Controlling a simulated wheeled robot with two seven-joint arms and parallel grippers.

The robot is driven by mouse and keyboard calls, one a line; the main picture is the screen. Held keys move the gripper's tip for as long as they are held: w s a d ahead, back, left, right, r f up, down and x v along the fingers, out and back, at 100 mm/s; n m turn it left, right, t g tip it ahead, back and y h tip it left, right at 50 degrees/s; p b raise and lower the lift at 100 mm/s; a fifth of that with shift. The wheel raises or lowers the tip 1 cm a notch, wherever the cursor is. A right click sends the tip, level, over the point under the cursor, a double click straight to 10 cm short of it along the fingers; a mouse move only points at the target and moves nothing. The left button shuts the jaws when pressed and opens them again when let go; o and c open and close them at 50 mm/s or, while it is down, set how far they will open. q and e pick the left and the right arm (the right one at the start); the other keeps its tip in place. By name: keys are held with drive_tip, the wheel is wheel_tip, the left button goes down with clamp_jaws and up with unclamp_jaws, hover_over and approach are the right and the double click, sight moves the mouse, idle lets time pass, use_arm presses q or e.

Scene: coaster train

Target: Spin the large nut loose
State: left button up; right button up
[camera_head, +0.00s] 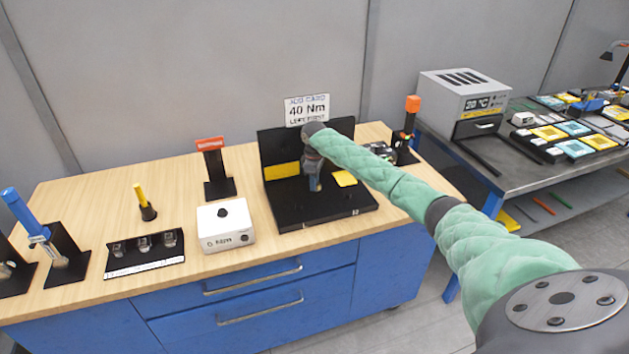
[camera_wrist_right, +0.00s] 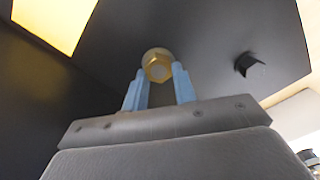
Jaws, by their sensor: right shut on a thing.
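The large nut (camera_wrist_right: 157,67) is brass-coloured and hexagonal. In the right wrist view it sits between the tips of the two blue fingers of my right gripper (camera_wrist_right: 158,80), which is shut on it. A pale round end shows just behind the nut. In the head view my right gripper (camera_head: 315,180) is over the black fixture (camera_head: 330,212), between its upright back plate and its front edge. The nut is hidden there behind the gripper and wrist. My left gripper is not in view.
A job card (camera_head: 307,108) reading 40 Nm stands behind the fixture. A white box (camera_head: 225,236) with a black knob is at its left. A blue-handled tool (camera_head: 25,212) stands far left. An orange-topped tool (camera_head: 411,115) stands at the right. Bare wood lies between the stands.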

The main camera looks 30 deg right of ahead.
drive_tip(key=n, duration=0.2)
drive_tip(key=shift+s+n, duration=0.1)
drive_tip(key=shift+n, duration=0.3)
drive_tip(key=n, duration=0.3)
drive_tip(key=shift+s+a, duration=0.1)
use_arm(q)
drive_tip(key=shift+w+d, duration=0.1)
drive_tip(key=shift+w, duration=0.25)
use_arm(e)
drive_tip(key=shift+n, duration=0.4)
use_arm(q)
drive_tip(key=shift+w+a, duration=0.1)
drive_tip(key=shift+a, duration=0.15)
